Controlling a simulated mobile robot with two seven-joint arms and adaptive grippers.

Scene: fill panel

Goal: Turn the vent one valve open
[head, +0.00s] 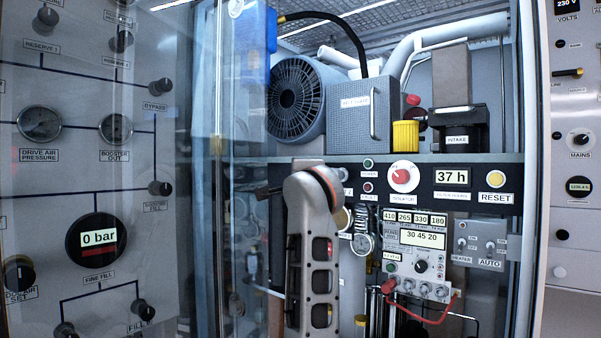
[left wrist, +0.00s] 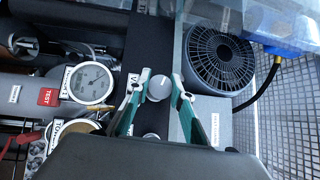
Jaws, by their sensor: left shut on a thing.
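A round pale grey knob (left wrist: 159,88) sits on a dark strip in the left wrist view. A partly hidden white label (left wrist: 132,80) beginning with V is beside it; I cannot read the rest. My left gripper (left wrist: 159,93) has one finger on each side of the knob and is shut on it. The knob's turned position cannot be told. In the head view my left arm stands in front of this spot and hides the knob and fingertips. My right gripper is in neither view.
A round black fan (head: 296,97) is above the dark strip. A red-centred isolator dial (head: 403,175) and a yellow reset button (head: 495,180) are to the right. A gauge (left wrist: 90,83) is near the fingers. A clear pane edge (head: 226,200) stands left of my arm.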

